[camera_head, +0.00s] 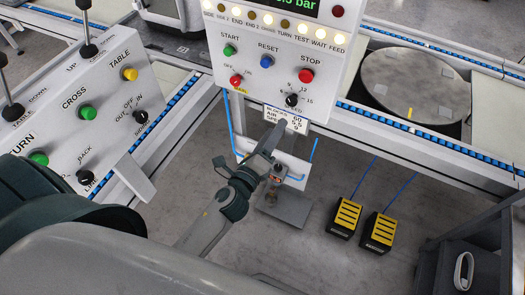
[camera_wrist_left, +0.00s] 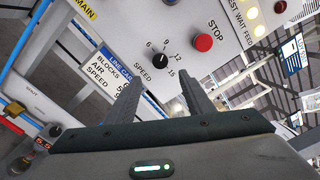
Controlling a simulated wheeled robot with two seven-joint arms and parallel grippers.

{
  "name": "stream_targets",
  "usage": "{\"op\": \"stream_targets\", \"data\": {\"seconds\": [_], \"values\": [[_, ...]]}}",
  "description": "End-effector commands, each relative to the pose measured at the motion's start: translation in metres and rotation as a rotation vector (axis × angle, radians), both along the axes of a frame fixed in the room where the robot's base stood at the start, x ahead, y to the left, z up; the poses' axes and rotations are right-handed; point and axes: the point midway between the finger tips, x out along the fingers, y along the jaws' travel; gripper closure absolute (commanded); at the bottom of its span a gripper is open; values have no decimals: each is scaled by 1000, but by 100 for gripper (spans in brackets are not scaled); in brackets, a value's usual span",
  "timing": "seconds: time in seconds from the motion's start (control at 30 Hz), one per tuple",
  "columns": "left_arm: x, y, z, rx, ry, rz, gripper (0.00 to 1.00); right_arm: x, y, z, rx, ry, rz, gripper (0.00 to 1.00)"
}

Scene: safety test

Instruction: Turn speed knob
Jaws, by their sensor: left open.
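The black speed knob (camera_head: 291,100) is on the lower right of the white control panel (camera_head: 262,82), below the red STOP button. In the left wrist view the knob (camera_wrist_left: 159,61) has a dial marked 6, 9, 12 and 16 around it and the word SPEED beside it. I cannot tell its exact setting. My left gripper (camera_head: 270,140) is below the panel with its fingers pointing up toward the knob. In the left wrist view the left gripper (camera_wrist_left: 160,80) is open and empty, with the knob ahead between its fingertips, apart from them. My right gripper is not in view.
A line card (camera_head: 285,118) hangs just below the knob. The STOP (camera_head: 310,76), RESET (camera_head: 266,62) and START (camera_head: 229,50) buttons are above. A second panel (camera_head: 90,110) with knobs and levers stands left. Yellow-topped pedals (camera_head: 345,214) are on the floor.

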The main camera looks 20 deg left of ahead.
Motion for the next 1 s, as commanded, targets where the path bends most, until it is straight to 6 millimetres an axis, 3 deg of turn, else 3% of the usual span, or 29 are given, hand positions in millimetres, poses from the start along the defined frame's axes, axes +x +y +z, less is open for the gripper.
{"op": "stream_targets", "data": {"seconds": [0.2,0.4,1.0], "values": [[-40,2,-2,0,2,1,52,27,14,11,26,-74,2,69],[-60,2,-1,0,0,1,52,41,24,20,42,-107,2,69],[-67,3,0,1,-1,1,52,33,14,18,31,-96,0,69]]}}
